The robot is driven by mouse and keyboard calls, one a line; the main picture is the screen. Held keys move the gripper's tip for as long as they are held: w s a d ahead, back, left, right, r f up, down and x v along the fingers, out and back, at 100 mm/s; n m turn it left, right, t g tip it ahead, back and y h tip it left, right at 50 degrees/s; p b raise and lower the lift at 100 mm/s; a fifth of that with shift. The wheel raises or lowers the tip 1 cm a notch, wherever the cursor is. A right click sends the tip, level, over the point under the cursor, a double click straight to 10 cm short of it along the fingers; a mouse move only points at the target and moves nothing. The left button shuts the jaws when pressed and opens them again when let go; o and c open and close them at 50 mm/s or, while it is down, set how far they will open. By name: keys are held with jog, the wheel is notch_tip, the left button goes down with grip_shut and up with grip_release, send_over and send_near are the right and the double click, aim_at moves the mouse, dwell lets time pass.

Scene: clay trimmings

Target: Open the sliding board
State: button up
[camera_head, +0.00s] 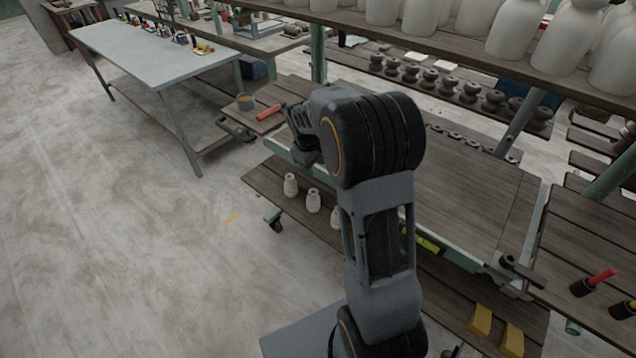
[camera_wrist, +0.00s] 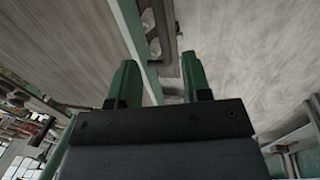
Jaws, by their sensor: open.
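A wide wooden board top (camera_head: 465,190) with a pale green front rim lies on a bench in the head view. Which part of it slides cannot be told. In the wrist view the board surface (camera_wrist: 55,45) fills the left side, with the green rim (camera_wrist: 133,35) running along it. My gripper (camera_head: 303,148) is at the board's far left end, partly hidden by my arm. In the wrist view my gripper (camera_wrist: 158,80) is open, its two green fingers apart, with the rim's line running between them. Whether they touch it cannot be told.
White bottles (camera_head: 313,201) stand on the lower shelf under the front rim. A small side table (camera_head: 262,122) with a red-handled tool is beyond my gripper. A grey table (camera_head: 150,45) stands back left. Open floor (camera_head: 130,250) lies at left. Shelves with vases rise behind.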

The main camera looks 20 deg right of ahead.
aim_at(318, 185)
jog(key=f, duration=0.3)
jog(key=d+f, duration=0.1)
jog(key=f, duration=0.5)
jog(key=shift+w+d+f, duration=0.35)
jog(key=shift+w+f, duration=0.05)
jog(key=shift+c, duration=0.2)
grip_shut()
